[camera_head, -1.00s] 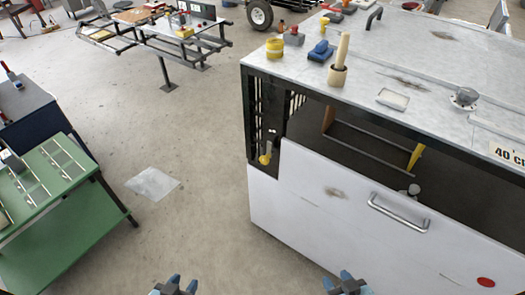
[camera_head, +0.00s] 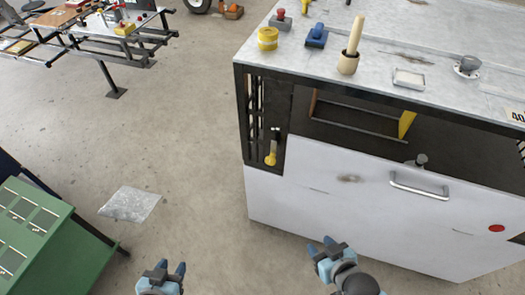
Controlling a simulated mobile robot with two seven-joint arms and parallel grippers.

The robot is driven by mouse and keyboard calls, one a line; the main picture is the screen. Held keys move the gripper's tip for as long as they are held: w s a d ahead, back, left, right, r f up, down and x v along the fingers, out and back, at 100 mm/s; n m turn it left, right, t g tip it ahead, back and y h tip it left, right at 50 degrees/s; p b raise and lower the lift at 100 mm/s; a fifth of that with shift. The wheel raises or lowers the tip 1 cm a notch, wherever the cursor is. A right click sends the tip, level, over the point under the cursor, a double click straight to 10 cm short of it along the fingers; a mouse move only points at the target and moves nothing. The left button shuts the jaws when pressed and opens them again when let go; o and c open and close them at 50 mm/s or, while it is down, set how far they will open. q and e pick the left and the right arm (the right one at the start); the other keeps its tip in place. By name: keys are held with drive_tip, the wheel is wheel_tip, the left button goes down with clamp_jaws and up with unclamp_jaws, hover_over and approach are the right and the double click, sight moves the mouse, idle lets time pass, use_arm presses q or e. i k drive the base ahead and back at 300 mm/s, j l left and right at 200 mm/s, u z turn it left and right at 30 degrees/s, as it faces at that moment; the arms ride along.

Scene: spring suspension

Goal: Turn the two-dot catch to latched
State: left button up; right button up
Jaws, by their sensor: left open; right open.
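A small catch or lever with a yellow handle (camera_head: 271,156) hangs on the dark left end post of the white cabinet (camera_head: 300,205). A grey knob (camera_head: 420,160) stands at the top edge of the cabinet's front panel, above the bar handle. I cannot make out two dots on either, so I cannot tell which is the two-dot catch. My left gripper (camera_head: 170,272) is open and empty at the bottom of the view, over the floor. My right gripper (camera_head: 325,248) is open and empty in front of the cabinet's lower front, apart from both fittings.
A silver bar handle (camera_head: 419,188) sticks out of the front panel. The cabinet top holds a yellow tin (camera_head: 268,39), a blue block (camera_head: 317,37) and a wooden handle in a cup (camera_head: 348,64). A green rack (camera_head: 50,255) stands at the lower left.

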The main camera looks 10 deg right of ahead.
sight(270, 160)
drive_tip(key=i+j+z, duration=0.1)
drive_tip(key=j, duration=0.4)
drive_tip(key=i+j+z, duration=0.15)
drive_tip(key=j, duration=0.35)
drive_tip(key=i+j+z, duration=0.1)
drive_tip(key=j, duration=0.4)
drive_tip(key=i+j+z, duration=0.15)
drive_tip(key=j, duration=0.35)
